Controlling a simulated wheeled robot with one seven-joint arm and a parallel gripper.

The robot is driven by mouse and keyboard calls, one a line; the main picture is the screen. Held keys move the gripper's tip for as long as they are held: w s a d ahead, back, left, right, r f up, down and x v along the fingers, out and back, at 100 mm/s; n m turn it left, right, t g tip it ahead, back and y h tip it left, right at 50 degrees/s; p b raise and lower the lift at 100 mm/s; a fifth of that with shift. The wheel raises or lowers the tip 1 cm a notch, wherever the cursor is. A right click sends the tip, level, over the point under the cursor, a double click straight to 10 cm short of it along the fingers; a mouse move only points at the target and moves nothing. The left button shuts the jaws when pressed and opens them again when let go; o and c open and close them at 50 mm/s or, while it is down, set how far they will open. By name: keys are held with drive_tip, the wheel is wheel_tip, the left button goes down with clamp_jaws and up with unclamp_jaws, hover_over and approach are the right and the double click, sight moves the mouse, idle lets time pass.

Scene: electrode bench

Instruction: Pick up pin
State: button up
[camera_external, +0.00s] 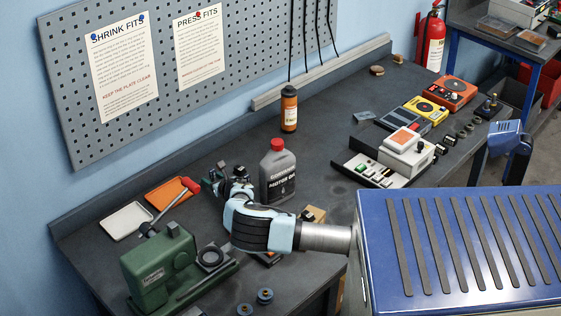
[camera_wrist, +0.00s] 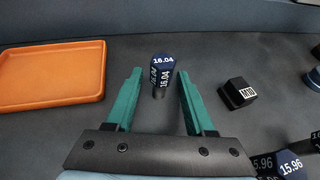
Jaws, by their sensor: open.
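A short pin (camera_wrist: 162,77) with a dark blue head marked 16.04 stands on the dark bench in the wrist view. My gripper (camera_wrist: 159,72) is open, with one green finger to the left of the pin and one to the right. Gaps show between the pin and both fingers, and the gripper holds nothing. In the external view my gripper (camera_external: 219,180) is low over the bench, left of the motor oil bottle. The pin cannot be made out there.
An orange tray (camera_wrist: 52,102) lies left of my gripper. A small black block (camera_wrist: 238,93) sits to the right, and blue pieces marked 15.96 (camera_wrist: 287,165) are at lower right. A motor oil bottle (camera_external: 278,172) and green press (camera_external: 160,265) stand near my arm.

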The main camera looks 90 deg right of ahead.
clamp_jaws()
idle(0.5)
